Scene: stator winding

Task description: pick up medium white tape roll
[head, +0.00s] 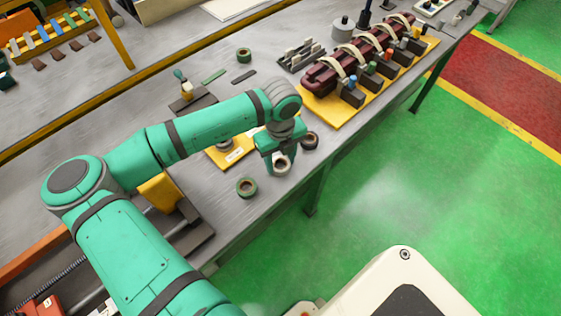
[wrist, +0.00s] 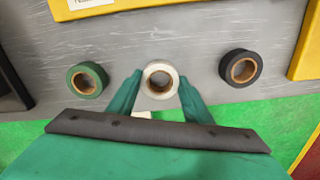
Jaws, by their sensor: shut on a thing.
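The white tape roll (wrist: 160,79) lies between the two fingers of my gripper (wrist: 159,92) in the wrist view. In the head view the white roll (head: 281,164) shows below my gripper (head: 281,158), close to the table's front edge. The fingers are shut on it, one on each side. I cannot tell whether the roll is touching the table or raised from it.
A green tape roll (head: 246,187) lies to the left and a black tape roll (head: 309,140) to the right, both close by. A yellow labelled board (head: 229,150) is behind. A yellow fixture with dark red coils (head: 330,104) stands further right. The table's front edge is near.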

